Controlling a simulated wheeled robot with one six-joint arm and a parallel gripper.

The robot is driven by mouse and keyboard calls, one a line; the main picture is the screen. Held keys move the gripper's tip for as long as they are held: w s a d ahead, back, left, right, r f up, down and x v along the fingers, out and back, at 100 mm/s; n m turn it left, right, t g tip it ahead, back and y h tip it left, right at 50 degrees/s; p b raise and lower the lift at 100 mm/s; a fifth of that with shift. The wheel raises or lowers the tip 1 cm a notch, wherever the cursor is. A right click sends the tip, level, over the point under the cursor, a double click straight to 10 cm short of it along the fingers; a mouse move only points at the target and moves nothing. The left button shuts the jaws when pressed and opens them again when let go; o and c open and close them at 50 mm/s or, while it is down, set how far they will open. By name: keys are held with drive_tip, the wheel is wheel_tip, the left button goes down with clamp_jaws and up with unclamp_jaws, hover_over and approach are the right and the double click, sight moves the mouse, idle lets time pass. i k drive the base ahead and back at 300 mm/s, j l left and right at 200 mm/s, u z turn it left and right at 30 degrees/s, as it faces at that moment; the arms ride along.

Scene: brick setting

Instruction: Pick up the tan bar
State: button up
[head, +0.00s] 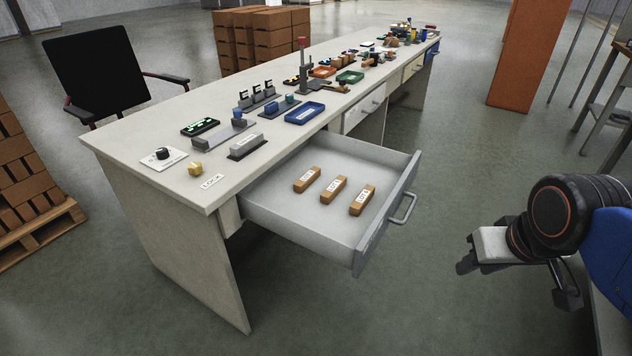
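Three tan-orange bars lie side by side in the open drawer: a left bar (307,179), a middle bar (333,189) and a right bar (362,200). Each has a white label on top, too small to read for certain. I cannot tell which one the task means. My gripper (468,256) is at the right, beyond the drawer front and apart from the bars. Its fingers are small and seen from the side, so its opening is unclear. No held object shows.
The drawer (290,221) is pulled out from the long white table (160,135), its handle (404,207) facing my arm. Blue tray (305,113), grey blocks (245,146) and a yellow block (195,169) stand on the tabletop. The floor between drawer and arm is clear.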

sight(312, 174)
drive_tip(key=i+l+u, duration=0.15)
drive_tip(key=i, duration=0.3)
drive_tip(key=i+l+u, duration=0.1)
drive_tip(key=i, duration=0.35)
